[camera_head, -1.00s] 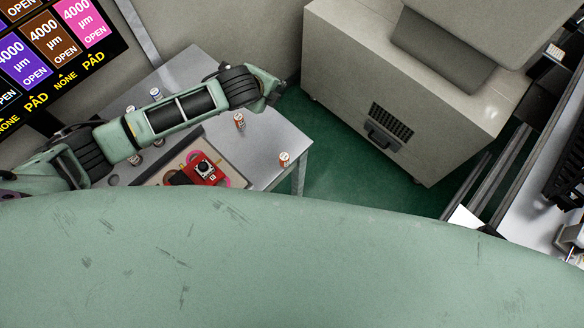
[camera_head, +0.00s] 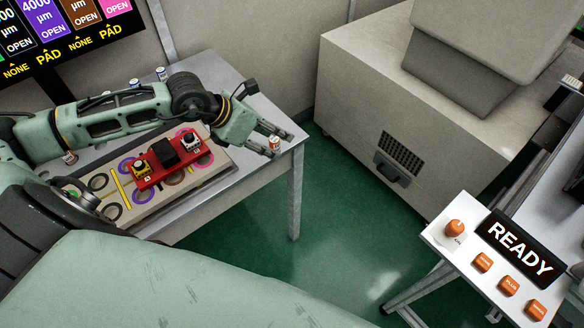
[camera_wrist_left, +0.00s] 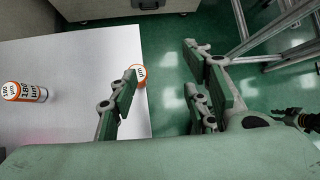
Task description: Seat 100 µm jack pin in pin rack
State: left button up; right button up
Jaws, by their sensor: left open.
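My left gripper (camera_head: 272,133) is open over the right corner of the grey table (camera_head: 262,95). An orange-and-white jack pin (camera_head: 274,144) stands by its fingertips at the table edge. In the left wrist view my open fingers (camera_wrist_left: 165,80) show, and this pin (camera_wrist_left: 140,74) is partly hidden behind the left finger, not between the fingers. I cannot tell which pin is the 100 µm one. No part is clearly identifiable as the pin rack. My right gripper is not in view.
A board (camera_head: 215,172) with coloured rings carries a red block (camera_head: 150,184) with yellow, black and white parts. White-and-blue pins (camera_head: 161,73) stand at the table's back. A console with a READY display (camera_head: 520,248) is at right; a beige cabinet (camera_head: 350,90) stands behind.

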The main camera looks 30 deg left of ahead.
aim_at(270, 142)
pick_arm(q)
jog(key=a+y, duration=0.1)
jog(key=a+f+y, duration=0.1)
jog(key=shift+s+a+f, duration=0.2)
jog(key=shift+s+a, duration=0.15)
jog(key=shift+w+a+f, duration=0.1)
jog(key=shift+w+f, duration=0.1)
jog(key=shift+f, duration=0.1)
jog(key=shift+a+x, duration=0.2)
jog(key=shift+x, duration=0.8)
jog(key=shift+w+d+f+p, duration=0.2)
jog(key=shift+w+d+p, duration=0.05)
jog(key=shift+p, duration=0.15)
jog(key=p+x, duration=0.1)
jog(key=x, duration=0.3)
jog(key=shift+w+d+f, duration=0.1)
jog(key=shift+w+f, duration=0.05)
jog(key=shift+f, duration=0.05)
jog(key=c, duration=0.3)
grip_shut()
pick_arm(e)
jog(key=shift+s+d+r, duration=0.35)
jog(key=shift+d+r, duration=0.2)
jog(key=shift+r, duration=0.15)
